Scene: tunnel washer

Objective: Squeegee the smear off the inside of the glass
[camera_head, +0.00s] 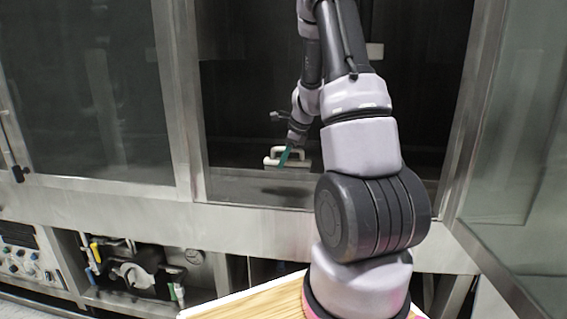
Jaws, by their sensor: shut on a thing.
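My gripper (293,143) is small and far off in the head view, inside the dark open chamber of the washer. It is shut on what looks like the squeegee (284,158), a pale looped handle with a green strip. The fingers are too small to make out clearly. The squeegee hangs in the air above the chamber's floor ledge, over a dark shadow. A glass panel (85,90) closes the left bay, and another glass panel (522,130) stands open at the right. I cannot make out a smear on either glass.
A steel post (176,100) divides the left bay from the open chamber. A steel sill (130,205) runs below. A control panel (25,262) and pipework (140,272) sit at the lower left. A wooden board (250,302) lies at the bottom centre. The chamber has free room left of my arm.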

